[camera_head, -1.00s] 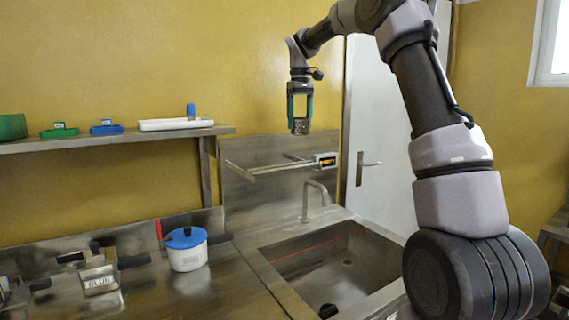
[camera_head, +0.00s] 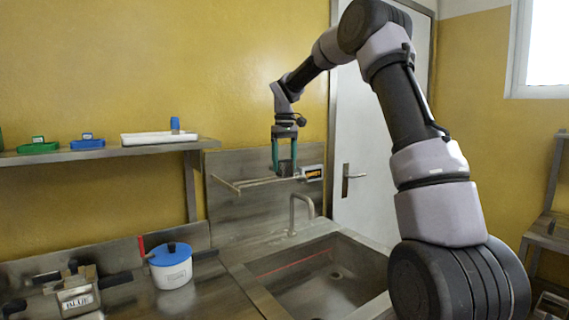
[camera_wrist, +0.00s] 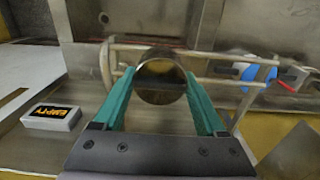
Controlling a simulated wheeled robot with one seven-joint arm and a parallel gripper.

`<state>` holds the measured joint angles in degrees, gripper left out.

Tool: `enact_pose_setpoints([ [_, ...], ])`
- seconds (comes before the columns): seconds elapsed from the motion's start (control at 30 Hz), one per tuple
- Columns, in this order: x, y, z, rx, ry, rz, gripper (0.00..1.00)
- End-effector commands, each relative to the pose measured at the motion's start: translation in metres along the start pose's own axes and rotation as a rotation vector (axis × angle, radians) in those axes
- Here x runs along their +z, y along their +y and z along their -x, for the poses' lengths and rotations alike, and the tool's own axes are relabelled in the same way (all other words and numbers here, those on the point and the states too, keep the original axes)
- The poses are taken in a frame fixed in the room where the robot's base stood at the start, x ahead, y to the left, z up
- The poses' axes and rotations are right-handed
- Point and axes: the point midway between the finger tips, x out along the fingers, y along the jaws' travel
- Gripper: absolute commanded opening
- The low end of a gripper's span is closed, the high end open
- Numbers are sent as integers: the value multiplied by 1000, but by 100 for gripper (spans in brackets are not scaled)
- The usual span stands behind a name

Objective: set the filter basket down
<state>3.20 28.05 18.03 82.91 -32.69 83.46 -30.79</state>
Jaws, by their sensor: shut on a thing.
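My gripper (camera_head: 285,170) has green fingers and hangs pointing down at the wall rack (camera_head: 236,185), a frame of thin rails above the sink. In the wrist view the filter basket (camera_wrist: 161,95), a round dark metallic piece, sits between the green fingertips (camera_wrist: 160,80), and the gripper is shut on it. The rack's rails (camera_wrist: 215,52) pass around and behind the basket there. I cannot tell whether the basket touches them. In the head view the basket is hard to make out behind the fingers and rails.
A small box marked EMPTY (camera_head: 313,173) is at the rack's right end, close to my gripper; it also shows in the wrist view (camera_wrist: 52,117). Below are the tap (camera_head: 300,212) and sink (camera_head: 262,290). A blue-lidded white pot (camera_head: 172,270) stands left on the counter.

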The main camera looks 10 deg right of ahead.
Motion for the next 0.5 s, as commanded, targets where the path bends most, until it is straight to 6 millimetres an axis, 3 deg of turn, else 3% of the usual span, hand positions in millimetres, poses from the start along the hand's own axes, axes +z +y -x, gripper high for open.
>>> enact_pose_setpoints([
  [0.07,0,0,-2,0,-1,0,9],
  [0.1,0,0,-2,0,0,0,85],
  [0.13,0,0,-2,0,0,0,97],
  [0.17,0,0,-2,0,0,0,100],
  [0.5,0,0,6,1,2,1,100],
])
